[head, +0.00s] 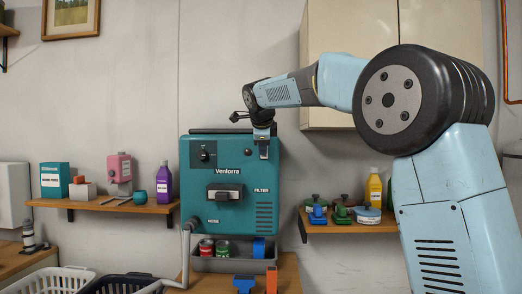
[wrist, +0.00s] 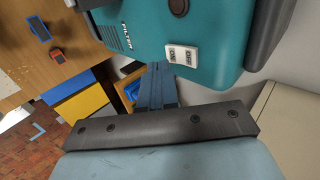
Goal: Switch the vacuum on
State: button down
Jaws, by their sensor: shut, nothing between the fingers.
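The vacuum is a teal box labelled "Venlorra" (head: 222,172) in the middle of the head view. It has a black dial (head: 204,154), a dark handle (head: 224,193) and a "FILTER" label. My gripper (head: 263,148) is shut and empty at the vacuum's upper right front, covering that area in the head view. In the wrist view its fingertips (wrist: 159,66) are just left of and below the white plate. I cannot tell whether they touch it, or how the rockers are set.
A grey hose (head: 187,250) hangs at the vacuum's left. A grey tray (head: 232,264) with cans sits below it. Shelves with bottles and boxes flank it left (head: 100,206) and right (head: 350,228). A cream cabinet (head: 330,60) hangs behind my arm. White and dark baskets stand lower left.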

jog(key=v, duration=1)
jog(key=shift+s, duration=0.5)
jog(key=shift+r, duration=0.1)
jog(key=shift+s+f, duration=0.2)
jog(key=shift+f, duration=0.6)
jog(key=shift+w+d, duration=0.1)
jog(key=shift+w+r+x, duration=0.25)
jog(key=shift+w+x, duration=0.05)
jog(key=shift+x, duration=1.9)
jog(key=shift+w+r+x, duration=0.25)
jog(key=shift+r+x, duration=0.05)
jog(key=shift+x, duration=1.85)
jog(key=shift+w+r+x, duration=0.25)
jog(key=shift+w+x, duration=0.05)
jog(key=shift+x, duration=1.9)
